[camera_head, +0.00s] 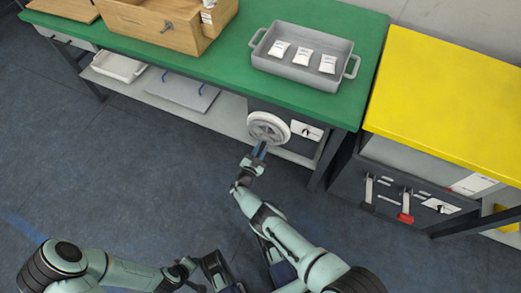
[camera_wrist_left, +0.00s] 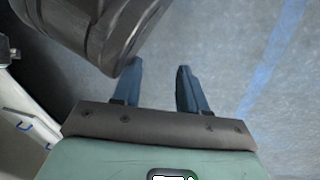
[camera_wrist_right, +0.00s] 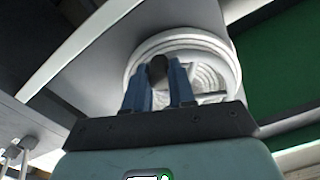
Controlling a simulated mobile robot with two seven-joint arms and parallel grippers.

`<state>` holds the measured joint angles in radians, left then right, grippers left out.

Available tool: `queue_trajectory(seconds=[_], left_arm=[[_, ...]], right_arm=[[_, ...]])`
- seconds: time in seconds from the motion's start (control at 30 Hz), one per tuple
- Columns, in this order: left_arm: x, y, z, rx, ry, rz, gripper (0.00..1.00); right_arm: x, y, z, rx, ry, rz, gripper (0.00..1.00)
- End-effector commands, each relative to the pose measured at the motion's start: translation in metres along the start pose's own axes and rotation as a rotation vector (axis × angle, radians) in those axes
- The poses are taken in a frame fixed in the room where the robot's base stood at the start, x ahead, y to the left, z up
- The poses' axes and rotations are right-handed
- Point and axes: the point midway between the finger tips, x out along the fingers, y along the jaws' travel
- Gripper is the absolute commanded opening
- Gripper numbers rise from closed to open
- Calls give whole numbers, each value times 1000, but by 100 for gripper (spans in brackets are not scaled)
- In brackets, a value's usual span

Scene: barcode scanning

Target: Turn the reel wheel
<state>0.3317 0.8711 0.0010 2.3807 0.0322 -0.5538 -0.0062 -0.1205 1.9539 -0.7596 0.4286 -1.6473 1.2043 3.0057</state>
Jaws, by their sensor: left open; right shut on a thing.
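The reel wheel (camera_head: 268,128) is a round, light grey wheel on the front of the dark unit under the green table. It also shows in the right wrist view (camera_wrist_right: 215,55), with ringed edges and spokes. My right gripper (camera_head: 261,150) is at the lower front of the wheel. In the right wrist view, its blue fingers (camera_wrist_right: 160,85) are shut on a dark rounded knob (camera_wrist_right: 157,68) in front of the wheel. My left gripper (camera_wrist_left: 157,85) is open and empty above the floor, near a dark link of my own arm.
The green table (camera_head: 240,70) carries a grey tray (camera_head: 290,72) with white packets and a wooden box (camera_head: 150,28). A yellow table (camera_head: 440,85) stands at the right, with levers on a dark panel (camera_head: 380,190) below. The floor (camera_head: 130,190) in front is clear.

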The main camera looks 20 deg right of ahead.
Motion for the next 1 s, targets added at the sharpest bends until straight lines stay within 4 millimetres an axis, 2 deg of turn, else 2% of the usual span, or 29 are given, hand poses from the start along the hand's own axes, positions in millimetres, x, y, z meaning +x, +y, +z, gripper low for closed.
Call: queue_trajectory(seconds=[0.03,0.1,0.4,0.53,0.7,0.8,1.0], left_arm=[[0,0,0,0,0,0,43],[0,0,0,0,0,0,43],[0,0,0,0,0,0,43],[-6,5,-6,4,19,8,43],[-24,22,-23,20,78,38,43],[-35,29,-22,28,80,49,43],[-40,29,-7,30,35,48,43]], right_arm=[[0,-1,0,1,1,-1,27],[0,-1,0,1,1,-1,50],[-1,0,0,0,1,-1,50],[-9,-1,-1,0,-1,-2,50],[-39,-2,-2,0,-3,-4,50],[-60,-2,-3,0,-2,-1,50],[-85,0,-1,-3,-1,4,50]])
